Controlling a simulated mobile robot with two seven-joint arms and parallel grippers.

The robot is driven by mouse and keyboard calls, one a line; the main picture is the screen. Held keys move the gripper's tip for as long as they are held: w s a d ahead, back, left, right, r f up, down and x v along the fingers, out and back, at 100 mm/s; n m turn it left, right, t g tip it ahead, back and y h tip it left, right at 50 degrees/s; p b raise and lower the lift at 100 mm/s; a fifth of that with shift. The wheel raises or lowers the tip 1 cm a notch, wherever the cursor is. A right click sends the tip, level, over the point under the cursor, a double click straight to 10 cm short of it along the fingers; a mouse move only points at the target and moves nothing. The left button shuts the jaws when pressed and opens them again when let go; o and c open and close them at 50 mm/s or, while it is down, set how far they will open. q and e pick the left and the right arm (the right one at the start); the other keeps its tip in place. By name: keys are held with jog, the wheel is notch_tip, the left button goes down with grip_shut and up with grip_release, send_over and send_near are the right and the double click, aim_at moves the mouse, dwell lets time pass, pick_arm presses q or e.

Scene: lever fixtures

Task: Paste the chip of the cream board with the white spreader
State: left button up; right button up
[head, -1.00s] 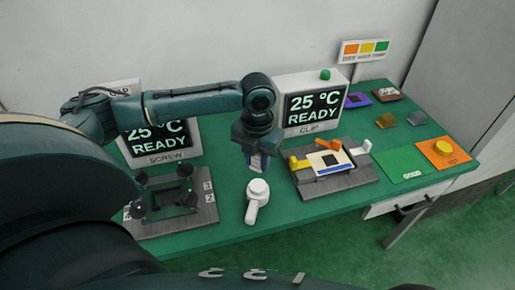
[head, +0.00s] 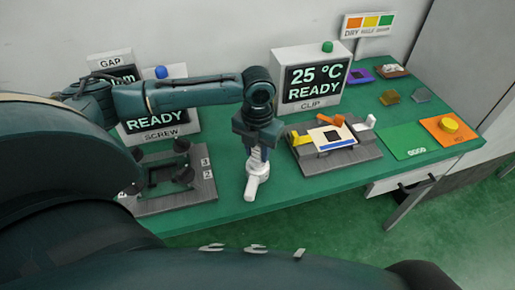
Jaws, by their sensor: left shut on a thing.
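The cream board (head: 318,135) lies on the grey clip fixture (head: 362,154), with a small dark chip (head: 333,136) on it and a blue strip along its front edge. My right gripper is not in view.
A yellow part (head: 300,140), an orange part (head: 331,120) and a white part (head: 370,121) surround the board. The screw fixture (head: 205,188) stands left. A green pad (head: 403,142) and an orange pad (head: 436,124) lie right. The CLIP display reads 25 °C READY.

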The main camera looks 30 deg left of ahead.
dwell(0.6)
pick_arm(q)
jog(key=shift+f, duration=0.15)
jog(key=shift+f, duration=0.3)
dwell(0.4)
dwell(0.4)
dwell(0.9)
jog(key=shift+p, duration=0.35)
jog(key=shift+f, duration=0.1)
dwell(0.6)
